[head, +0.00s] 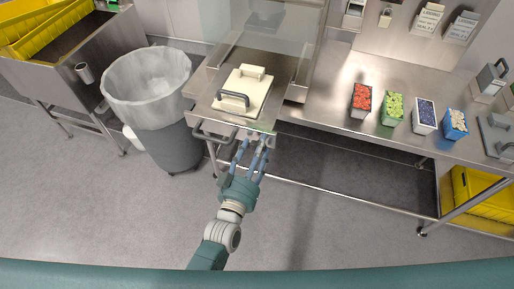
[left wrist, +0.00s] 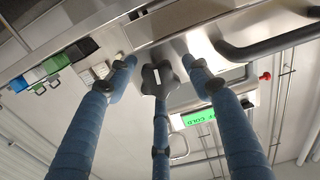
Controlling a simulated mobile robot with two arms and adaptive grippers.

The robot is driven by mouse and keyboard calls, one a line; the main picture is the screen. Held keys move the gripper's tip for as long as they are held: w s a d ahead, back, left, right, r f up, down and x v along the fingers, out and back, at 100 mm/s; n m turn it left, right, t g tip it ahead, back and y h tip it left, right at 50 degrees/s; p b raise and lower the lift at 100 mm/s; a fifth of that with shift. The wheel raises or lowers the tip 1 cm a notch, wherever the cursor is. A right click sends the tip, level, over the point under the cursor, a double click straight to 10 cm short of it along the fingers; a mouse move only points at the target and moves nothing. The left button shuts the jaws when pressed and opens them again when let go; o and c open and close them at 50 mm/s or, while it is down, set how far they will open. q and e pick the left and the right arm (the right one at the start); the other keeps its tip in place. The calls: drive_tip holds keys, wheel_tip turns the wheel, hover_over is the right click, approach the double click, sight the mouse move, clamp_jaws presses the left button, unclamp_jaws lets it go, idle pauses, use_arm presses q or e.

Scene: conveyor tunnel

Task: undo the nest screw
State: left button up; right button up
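A grey star-shaped knob, which looks like the nest screw (left wrist: 157,80), sits on the front of the steel station, in the middle of the left wrist view. In the head view my left gripper (head: 254,146) reaches up to the front edge of the station, below the cream nest plate (head: 243,92) with its dark handle. In the left wrist view my left gripper (left wrist: 158,72) has its blue fingers spread, one on each side of the knob and one below it. Visible gaps separate the side fingers from the knob. My right gripper is out of view.
A bar handle (left wrist: 270,45) runs close to the right of the fingers. A green display (left wrist: 199,117) and a red button (left wrist: 265,76) are nearby. A lined bin (head: 150,85) stands left; small filled tubs, including a red one (head: 361,100), are on the right bench.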

use_arm(q)
drive_tip(key=v, duration=1.2)
